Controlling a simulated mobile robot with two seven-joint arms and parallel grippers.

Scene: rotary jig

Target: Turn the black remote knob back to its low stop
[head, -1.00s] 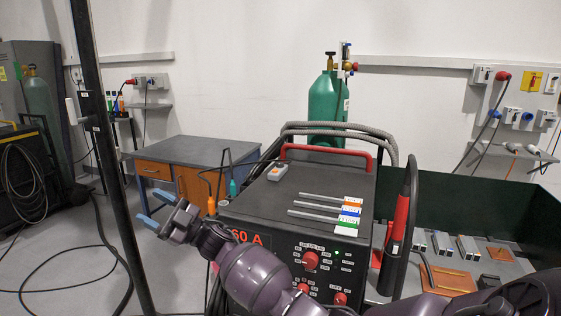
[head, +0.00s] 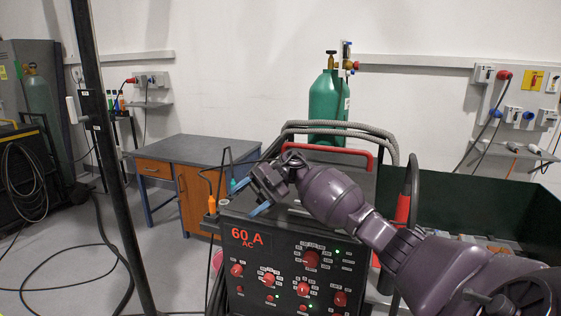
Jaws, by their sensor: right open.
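The welding machine (head: 300,245) stands in the middle of the head view, with red knobs and a "60 A AC" display on its front panel. The small grey remote on its top is hidden behind my right gripper, and I cannot see its black knob now. My right gripper (head: 250,199) is open, with its two blue fingertips apart over the top left front of the machine. Nothing shows between the fingers. I cannot tell whether it touches anything. My left gripper is not in view.
A red handle (head: 325,151) and grey hoses (head: 340,127) rise at the machine's back. A green gas cylinder (head: 323,108) stands behind. My right arm covers the machine's right part. A dark post (head: 108,160) stands left. A workbench (head: 185,150) is behind it. A dark green bin (head: 480,200) is right.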

